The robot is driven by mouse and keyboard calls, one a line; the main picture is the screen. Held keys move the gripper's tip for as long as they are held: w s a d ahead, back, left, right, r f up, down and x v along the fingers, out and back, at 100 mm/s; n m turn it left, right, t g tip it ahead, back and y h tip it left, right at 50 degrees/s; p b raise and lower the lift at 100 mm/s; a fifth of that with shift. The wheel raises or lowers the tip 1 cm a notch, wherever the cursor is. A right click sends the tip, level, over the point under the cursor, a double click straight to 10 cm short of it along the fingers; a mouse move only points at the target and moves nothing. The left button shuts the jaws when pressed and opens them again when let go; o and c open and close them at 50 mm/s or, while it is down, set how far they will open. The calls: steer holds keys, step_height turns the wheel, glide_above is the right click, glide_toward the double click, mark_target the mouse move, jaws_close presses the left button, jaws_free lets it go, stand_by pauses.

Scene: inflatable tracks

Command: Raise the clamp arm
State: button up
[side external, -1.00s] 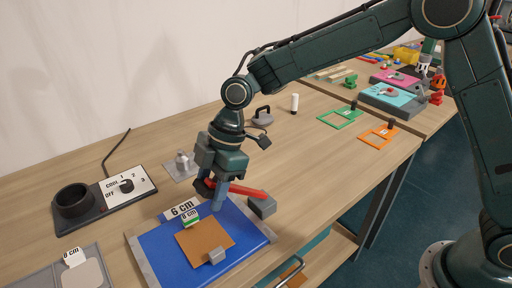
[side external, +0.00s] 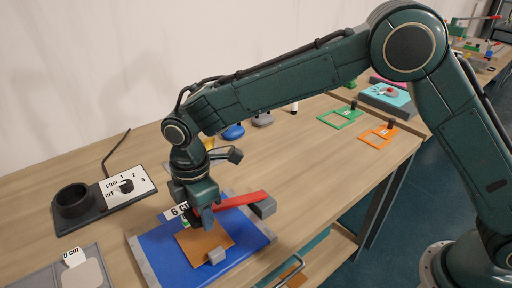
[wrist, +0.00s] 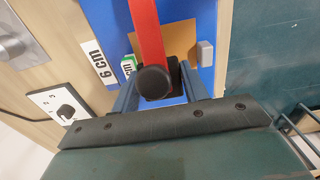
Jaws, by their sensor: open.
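The clamp arm is a red bar (side external: 238,201) joined to a grey block (side external: 264,208) at the right edge of the blue board (side external: 155,246). It slopes slightly down toward my gripper. In the wrist view the red bar (wrist: 147,30) ends in a round black knob (wrist: 154,80). My gripper (wrist: 160,92) is open, with one finger on each side of the knob; I cannot tell whether they touch it. In the side view my gripper (side external: 207,222) reaches down over the board and hides the knob end.
A brown square (side external: 190,246) and a small grey block (side external: 217,256) lie on the board. A dial panel (side external: 127,186) with a black cup (side external: 73,201) is to the left.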

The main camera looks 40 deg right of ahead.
step_height(320, 180, up, 12)
steer(key=s+d+r+m+t, duration=0.1)
steer(key=s+d+r+m, duration=0.2)
steer(key=d, duration=0.4)
steer(key=s+d+r+m+t, duration=0.1)
steer(key=d+r+m, duration=0.2)
steer(key=d+r, duration=0.3)
steer(key=s+d+f+m+t, duration=0.2)
steer(key=s+d+m, duration=0.9)
steer(key=s+d, duration=0.7)
steer(key=shift+s+d+f+t, duration=0.2)
steer(key=shift+s+t, duration=0.5)
steer(key=shift+s, duration=0.1)
stand_by(0.3)
stand_by(0.4)
